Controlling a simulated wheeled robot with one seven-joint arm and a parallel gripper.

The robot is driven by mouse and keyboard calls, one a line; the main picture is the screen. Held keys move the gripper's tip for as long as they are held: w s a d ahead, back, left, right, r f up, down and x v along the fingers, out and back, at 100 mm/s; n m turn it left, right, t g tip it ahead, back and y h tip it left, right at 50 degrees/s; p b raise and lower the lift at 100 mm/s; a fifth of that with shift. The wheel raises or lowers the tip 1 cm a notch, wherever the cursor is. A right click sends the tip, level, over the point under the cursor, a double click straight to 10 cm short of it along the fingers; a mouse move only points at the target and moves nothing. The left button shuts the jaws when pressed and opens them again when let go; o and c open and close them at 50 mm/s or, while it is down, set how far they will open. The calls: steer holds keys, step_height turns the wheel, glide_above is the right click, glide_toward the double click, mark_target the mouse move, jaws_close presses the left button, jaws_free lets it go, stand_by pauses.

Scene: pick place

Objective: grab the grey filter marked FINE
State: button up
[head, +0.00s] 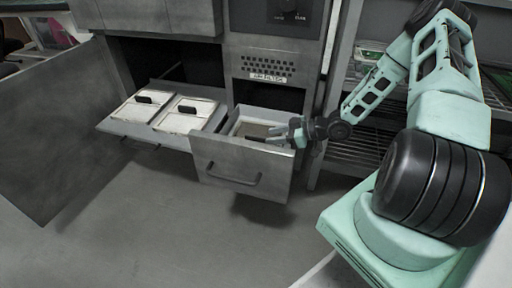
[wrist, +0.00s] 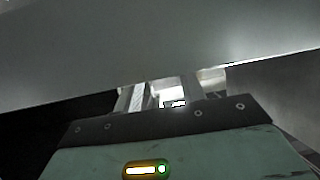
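A flat filter-like piece with a pale frame and grey-brown middle (head: 252,131) lies inside the open middle drawer (head: 240,172) in the head view. No FINE marking is readable. My gripper (head: 280,134) is over the drawer's right part, close to this piece. Its fingers look apart in the head view. In the wrist view my gripper (wrist: 172,92) shows its two fingers spaced apart, with a bright white patch and a small dark mark between them. I cannot tell whether the fingers touch anything. A large grey surface fills the top of the wrist view.
Two white-lidded pieces with black handles, one at left (head: 137,107) and one at right (head: 186,114), sit on a pulled-out tray (head: 140,131). A label (head: 270,76) is above the drawer opening. A wire rack (head: 352,150) stands right of the drawer. The floor in front is clear.

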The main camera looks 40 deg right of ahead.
mark_target(263, 137)
steer(key=b+x, duration=0.1)
steer(key=x, duration=0.1)
steer(key=b+x, duration=0.1)
steer(key=x, duration=0.1)
steer(key=shift+d+f, duration=0.25)
steer(key=shift+f, duration=0.05)
steer(key=shift+w+a, duration=0.3)
steer(key=shift+w, duration=0.05)
jaws_close()
steer(key=shift+r, duration=0.1)
